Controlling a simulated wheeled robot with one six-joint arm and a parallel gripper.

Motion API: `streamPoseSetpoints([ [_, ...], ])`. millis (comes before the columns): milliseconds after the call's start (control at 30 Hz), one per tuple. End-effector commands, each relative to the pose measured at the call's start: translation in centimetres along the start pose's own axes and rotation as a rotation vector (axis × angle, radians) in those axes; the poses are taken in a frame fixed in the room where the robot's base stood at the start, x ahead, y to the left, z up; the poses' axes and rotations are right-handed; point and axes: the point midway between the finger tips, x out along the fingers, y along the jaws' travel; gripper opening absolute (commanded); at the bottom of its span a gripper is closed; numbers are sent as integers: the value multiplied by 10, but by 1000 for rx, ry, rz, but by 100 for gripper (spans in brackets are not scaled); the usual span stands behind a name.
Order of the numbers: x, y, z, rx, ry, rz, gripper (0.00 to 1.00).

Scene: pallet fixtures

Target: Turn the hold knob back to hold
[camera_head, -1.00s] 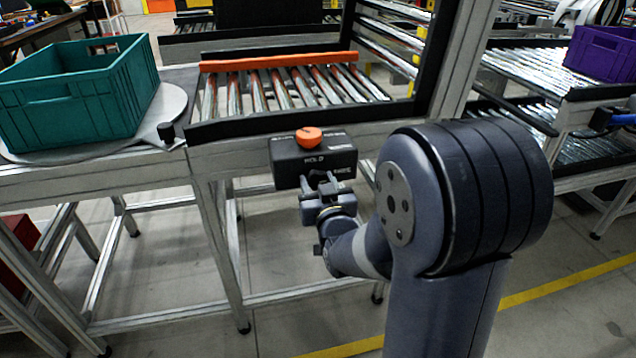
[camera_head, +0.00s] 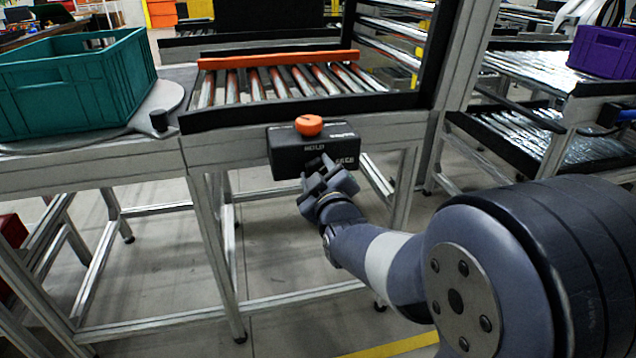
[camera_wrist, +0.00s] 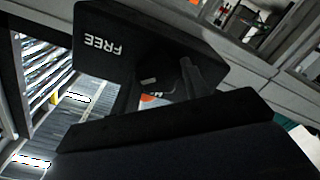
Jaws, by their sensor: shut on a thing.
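A black control box (camera_head: 290,154) is fixed to the front of the conveyor frame. Its front reads HOLD at the left and FREE at the right; an orange round cap (camera_head: 308,125) sits on top. My gripper (camera_head: 320,170) is at the front face between the two words, rolled to a slant, shut on the hold knob. The jaws hide the knob in the head view. In the wrist view the box (camera_wrist: 95,60) shows FREE upside down; my gripper (camera_wrist: 165,85) reaches its face, with a small orange patch beside the dark fingers.
A roller conveyor (camera_head: 265,117) with an orange bar lies behind the box. A teal crate (camera_head: 75,90) stands on a round plate at the left. A purple crate (camera_head: 600,52) is on the right conveyor. Frame legs stand below the box.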

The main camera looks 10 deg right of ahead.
Motion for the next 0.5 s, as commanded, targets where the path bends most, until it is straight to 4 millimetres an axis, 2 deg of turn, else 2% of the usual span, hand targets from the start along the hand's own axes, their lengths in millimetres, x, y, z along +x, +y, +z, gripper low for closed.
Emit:
streamPoseSetpoints([
  [500,0,-3,2,-487,1,1,20],
])
